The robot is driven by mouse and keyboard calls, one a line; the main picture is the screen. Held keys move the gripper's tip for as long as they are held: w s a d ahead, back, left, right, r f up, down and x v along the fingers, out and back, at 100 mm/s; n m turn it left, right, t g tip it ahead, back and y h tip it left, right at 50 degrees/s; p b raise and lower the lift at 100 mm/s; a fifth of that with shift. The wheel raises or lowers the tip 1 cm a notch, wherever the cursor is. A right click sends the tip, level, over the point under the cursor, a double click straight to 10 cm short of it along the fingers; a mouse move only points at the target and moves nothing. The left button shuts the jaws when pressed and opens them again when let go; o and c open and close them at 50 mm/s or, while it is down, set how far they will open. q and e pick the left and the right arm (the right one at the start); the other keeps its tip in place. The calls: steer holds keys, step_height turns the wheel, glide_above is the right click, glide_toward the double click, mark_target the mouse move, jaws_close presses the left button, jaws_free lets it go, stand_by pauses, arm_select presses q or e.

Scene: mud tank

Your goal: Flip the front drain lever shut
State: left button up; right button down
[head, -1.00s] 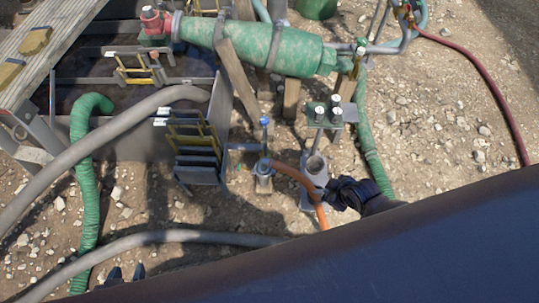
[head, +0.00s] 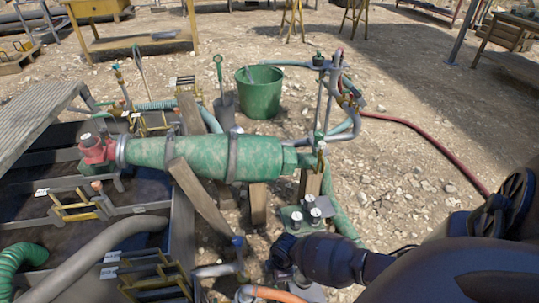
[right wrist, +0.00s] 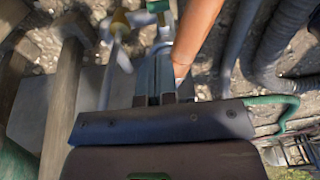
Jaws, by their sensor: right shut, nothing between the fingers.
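A thin upright lever with a blue top (head: 238,243) stands on a grey drain pipe (head: 215,270) at the tank's near right corner. I take it for the front drain lever. Whether its valve is open cannot be told. My right gripper (head: 281,250) is just right of it in the head view, apart from it, with its fingertips largely hidden. In the right wrist view the fingers (right wrist: 156,80) are shut and empty, beside an orange hose (right wrist: 196,32). A blurred pale rod with a yellowish top (right wrist: 118,28) stands left of them. My left gripper is out of view.
A green mottled cylinder (head: 200,157) lies on wooden props behind the lever. Bolted pipe fittings (head: 305,215) stand right of it. The grey hose (head: 110,245) crosses the tank at left. A green bucket (head: 259,95) stands behind.

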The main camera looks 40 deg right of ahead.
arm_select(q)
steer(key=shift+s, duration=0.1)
arm_select(e)
steer(key=b, duration=0.2)
glide_toward(274, 292)
steer(key=shift+s+f, duration=0.3)
steer(key=shift+f, duration=0.05)
steer(key=f+b, duration=0.2)
steer(key=f, duration=0.1)
steer(key=shift+w+a+f, duration=0.15)
steer(key=shift+a+f, duration=0.1)
steer(key=shift+f, duration=0.05)
steer(key=shift+w+f, duration=0.1)
steer(key=shift+f, duration=0.25)
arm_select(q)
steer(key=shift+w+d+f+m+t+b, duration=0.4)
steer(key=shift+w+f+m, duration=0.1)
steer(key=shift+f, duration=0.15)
arm_select(e)
steer(key=shift+w+f, duration=0.2)
steer(key=shift+f, duration=0.1)
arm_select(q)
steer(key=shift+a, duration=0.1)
arm_select(e)
steer(key=shift+s, duration=0.1)
